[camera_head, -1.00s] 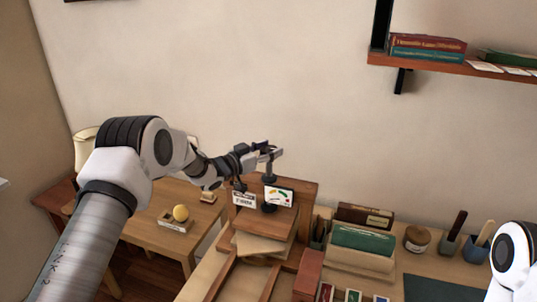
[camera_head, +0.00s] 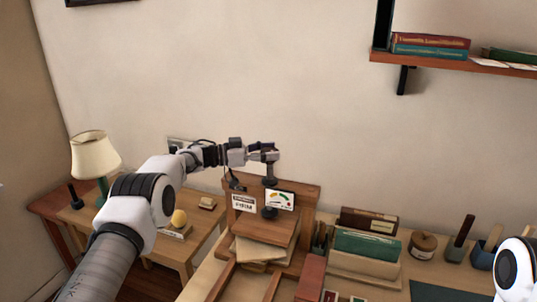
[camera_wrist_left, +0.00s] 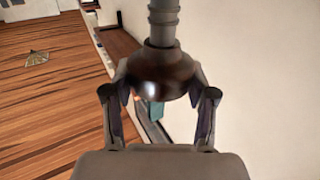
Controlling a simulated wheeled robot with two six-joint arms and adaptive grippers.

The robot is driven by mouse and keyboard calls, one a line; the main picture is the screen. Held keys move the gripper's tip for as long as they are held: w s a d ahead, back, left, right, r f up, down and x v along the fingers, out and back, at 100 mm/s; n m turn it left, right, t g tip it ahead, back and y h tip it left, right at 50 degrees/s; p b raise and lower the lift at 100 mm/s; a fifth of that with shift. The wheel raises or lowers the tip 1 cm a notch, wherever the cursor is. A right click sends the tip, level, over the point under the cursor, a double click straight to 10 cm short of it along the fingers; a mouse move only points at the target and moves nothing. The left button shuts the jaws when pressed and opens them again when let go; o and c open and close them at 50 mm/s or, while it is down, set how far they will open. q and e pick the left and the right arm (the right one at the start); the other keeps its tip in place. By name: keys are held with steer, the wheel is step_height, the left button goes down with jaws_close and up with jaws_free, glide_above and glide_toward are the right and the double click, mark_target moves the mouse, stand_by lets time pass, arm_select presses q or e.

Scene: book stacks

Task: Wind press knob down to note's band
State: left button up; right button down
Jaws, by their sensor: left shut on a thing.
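The wooden book press (camera_head: 312,195) stands on the desk, with a stack of paper or boards (camera_head: 258,250) in its lower part. On its front are a white note card (camera_head: 244,203) and a gauge (camera_head: 280,199) with coloured bands. The note's writing and the needle's exact place are too small to read. My left gripper (camera_head: 268,151) is at the top of the press. In the left wrist view, its fingers are shut on the dark brown round knob (camera_wrist_left: 160,75), one on each side, with a grey spindle (camera_wrist_left: 163,25) beyond it. My right gripper is out of view.
Right of the press are green and brown books (camera_head: 367,242), a jar (camera_head: 423,244) and pen cups (camera_head: 453,250). A wall shelf (camera_head: 460,64) is at upper right.

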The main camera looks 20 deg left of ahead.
arm_select(q)
steer(key=shift+r, duration=0.25)
steer(key=o, duration=1.2)
steer(key=shift+w+d, duration=0.1)
steer(key=shift+d+f, duration=0.1)
steer(key=shift+d, duration=0.05)
steer(key=v, duration=1.2)
steer(key=shift+w, duration=0.1)
